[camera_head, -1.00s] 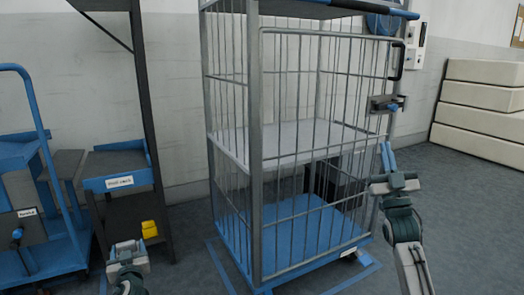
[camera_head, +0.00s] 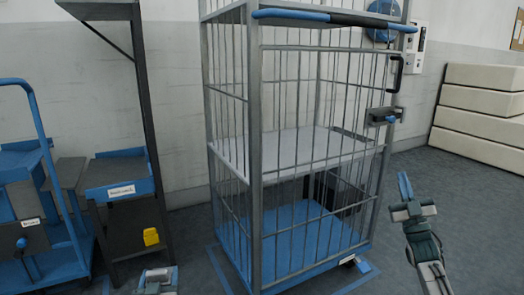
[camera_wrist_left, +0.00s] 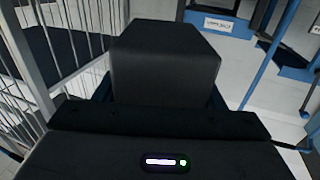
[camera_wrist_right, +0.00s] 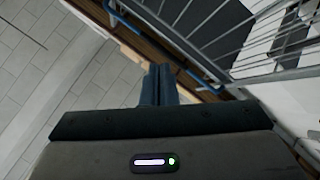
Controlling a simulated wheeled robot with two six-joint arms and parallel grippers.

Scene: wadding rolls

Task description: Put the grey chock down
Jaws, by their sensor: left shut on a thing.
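The grey chock (camera_wrist_left: 165,62) is a dark grey block that fills the middle of the left wrist view. My left gripper (camera_wrist_left: 158,98) is shut on it and holds it in front of the palm. In the head view my left gripper (camera_head: 157,279) is at the bottom edge, left of the roll cage, and the chock cannot be made out there. My right gripper (camera_head: 404,186) is to the right of the cage, its blue fingers pointing up. In the right wrist view its fingers (camera_wrist_right: 158,84) are together with nothing seen between them.
A tall wire roll cage (camera_head: 255,130) with a blue base stands in the middle. A dark rack (camera_head: 150,130) and blue trolley (camera_head: 65,245) are at left. A small yellow block (camera_head: 151,237) sits low on the rack. Pale stacked slabs (camera_head: 485,90) stand far right. Grey floor lies open at right.

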